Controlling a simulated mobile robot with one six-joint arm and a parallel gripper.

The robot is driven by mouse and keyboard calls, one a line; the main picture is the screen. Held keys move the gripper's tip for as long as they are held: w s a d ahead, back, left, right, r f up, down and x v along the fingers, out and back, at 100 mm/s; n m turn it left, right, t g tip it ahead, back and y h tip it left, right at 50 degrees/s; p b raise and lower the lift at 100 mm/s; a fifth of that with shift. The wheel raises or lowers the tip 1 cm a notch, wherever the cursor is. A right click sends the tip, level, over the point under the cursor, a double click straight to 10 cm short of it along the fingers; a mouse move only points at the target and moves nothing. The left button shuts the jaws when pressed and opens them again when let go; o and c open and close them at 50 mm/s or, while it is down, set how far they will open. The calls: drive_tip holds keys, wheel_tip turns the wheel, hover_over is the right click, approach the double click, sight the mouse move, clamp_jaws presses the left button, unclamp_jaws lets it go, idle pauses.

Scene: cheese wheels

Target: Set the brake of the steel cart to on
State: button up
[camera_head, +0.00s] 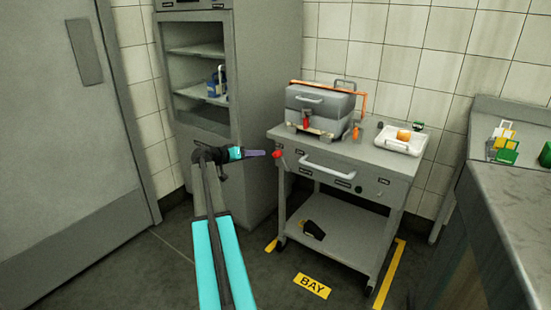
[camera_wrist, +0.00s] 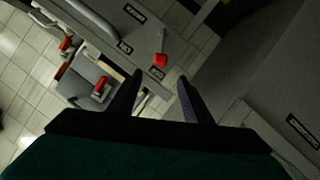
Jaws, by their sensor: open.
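The steel cart (camera_head: 335,160) stands right of centre in the head view. A brake lever with a red knob (camera_head: 277,155) sits at the left end of its front panel. My gripper (camera_head: 262,153) is just left of the knob in the head view. In the wrist view my gripper (camera_wrist: 160,77) is open and empty, with the knob beyond and between its fingertips.
A grey case (camera_head: 320,103) with a red latch and a white tray (camera_head: 401,140) stand on the cart top. A dark object (camera_head: 312,229) lies on the lower shelf. A grey cabinet (camera_head: 265,90) stands behind my arm, and a counter (camera_head: 510,215) is at the right.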

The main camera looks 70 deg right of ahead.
sight(273, 154)
drive_tip(key=shift+d+f, duration=0.1)
idle(0.3)
drive_tip(key=x, duration=1.3)
drive_tip(key=shift+s+d+f+b, duration=0.15)
drive_tip(key=shift+b, duration=0.25)
clamp_jaws()
drive_tip(key=shift+s, duration=0.15)
drive_tip(key=shift+w, duration=0.3)
